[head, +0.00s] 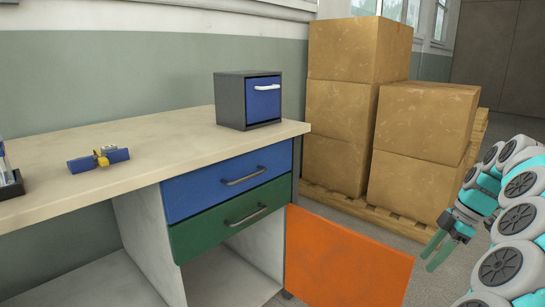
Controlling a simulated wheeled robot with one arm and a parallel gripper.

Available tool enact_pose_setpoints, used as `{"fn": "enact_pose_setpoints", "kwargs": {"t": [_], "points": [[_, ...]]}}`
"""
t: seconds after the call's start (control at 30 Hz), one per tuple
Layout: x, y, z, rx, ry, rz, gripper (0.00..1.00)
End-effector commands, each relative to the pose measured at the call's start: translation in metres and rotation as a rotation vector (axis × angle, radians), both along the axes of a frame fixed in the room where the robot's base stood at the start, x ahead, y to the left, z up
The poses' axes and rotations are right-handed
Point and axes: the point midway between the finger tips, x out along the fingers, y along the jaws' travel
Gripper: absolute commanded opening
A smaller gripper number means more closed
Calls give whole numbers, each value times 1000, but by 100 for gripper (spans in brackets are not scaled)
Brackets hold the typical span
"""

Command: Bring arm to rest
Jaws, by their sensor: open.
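My arm is at the right side of the head view, folded in several grey and teal links. My gripper (438,250) hangs at the arm's end with its green fingers pointing down and to the left. The fingers are apart and nothing shows between them. The gripper is in free space to the right of the workbench (215,150), in front of the stacked boxes in the picture.
An orange door (345,262) stands open below the bench. The blue drawer (228,181) and green drawer (232,218) look shut. A small cabinet (230,102) and a blue-and-yellow item (99,159) sit on top. Cardboard boxes (420,145) stand on a pallet (350,204).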

Motion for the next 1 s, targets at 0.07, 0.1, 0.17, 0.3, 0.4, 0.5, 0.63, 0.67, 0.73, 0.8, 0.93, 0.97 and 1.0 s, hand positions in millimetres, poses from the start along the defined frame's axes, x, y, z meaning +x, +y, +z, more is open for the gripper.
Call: {"fn": "enact_pose_setpoints", "kwargs": {"t": [0.07,0.1,0.17,0.3,0.4,0.5,0.63,0.67,0.73,0.8,0.93,0.97,1.0], "points": [[-1,14,6,0,9,-7,45],[-1,21,10,1,12,-13,45],[-2,33,14,1,21,-25,45],[-9,65,25,-3,52,-54,45],[-18,93,34,-13,80,-87,45],[-34,129,44,-31,119,-138,45],[-67,175,51,-73,180,-235,45],[-76,185,51,-85,196,-260,45],[-99,205,51,-115,230,-325,45],[-122,221,48,-145,259,-400,45],[-169,243,37,-208,313,-555,45],[-180,247,33,-224,326,-596,45],[-195,251,29,-241,338,-651,45]]}}
